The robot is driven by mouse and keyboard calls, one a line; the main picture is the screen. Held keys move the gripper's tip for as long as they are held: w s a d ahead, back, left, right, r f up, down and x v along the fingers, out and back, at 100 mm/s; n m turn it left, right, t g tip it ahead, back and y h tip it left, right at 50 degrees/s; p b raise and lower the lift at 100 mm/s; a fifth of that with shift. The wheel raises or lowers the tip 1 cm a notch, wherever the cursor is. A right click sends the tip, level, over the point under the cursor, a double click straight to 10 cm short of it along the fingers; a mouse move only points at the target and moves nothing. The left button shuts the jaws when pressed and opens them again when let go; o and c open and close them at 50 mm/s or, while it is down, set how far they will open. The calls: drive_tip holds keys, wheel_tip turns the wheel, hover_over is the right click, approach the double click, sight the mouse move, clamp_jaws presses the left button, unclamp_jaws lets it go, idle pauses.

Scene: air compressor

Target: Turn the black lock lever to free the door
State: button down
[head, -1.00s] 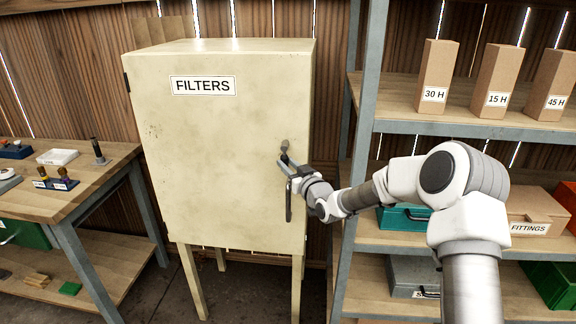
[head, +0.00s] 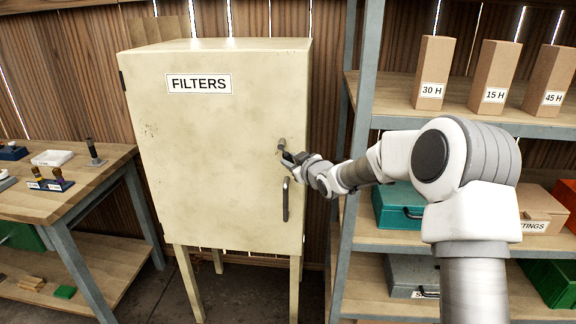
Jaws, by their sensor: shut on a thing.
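The cream cabinet labelled FILTERS (head: 215,150) stands in the middle of the head view, and its door is closed. The lock (head: 281,143) is a small fitting near the door's right edge, above the dark vertical door handle (head: 286,203). My gripper (head: 285,157) reaches in from the right and is shut on the black lock lever just below the lock's mount. The jaws hide most of the lever, so its exact angle is hard to tell. The door handle below is clear of my gripper.
A grey-framed shelf unit (head: 355,175) with cartons and toolboxes stands close on the right, behind my arm. A wooden workbench (head: 100,175) with small items is on the left. Free floor shows beneath the cabinet.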

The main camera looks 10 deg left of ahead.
sight(296, 145)
drive_tip(key=shift+d+r+n+g+h+b, duration=0.2)
drive_tip(key=shift+r+n+g+h+b, duration=0.15)
drive_tip(key=shift+r+n+h, duration=0.7)
drive_tip(key=shift+d+r+n+g+h+b, duration=0.25)
drive_tip(key=shift+r+n+h+b, duration=0.3)
drive_tip(key=shift+n+h, duration=0.95)
drive_tip(key=shift+d+r+n+g+h+b, duration=0.2)
drive_tip(key=shift+r+n+g+h+b, duration=0.15)
drive_tip(key=shift+r+n+h, duration=0.7)
drive_tip(key=shift+f+h, duration=0.15)
drive_tip(key=shift+h, duration=0.25)
drive_tip(key=c, duration=0.7)
unclamp_jaws()
drive_tip(key=shift+o, duration=0.2)
drive_tip(key=v, duration=1.7)
drive_tip(key=shift+s, duration=0.25)
drive_tip(key=shift+d, duration=0.1)
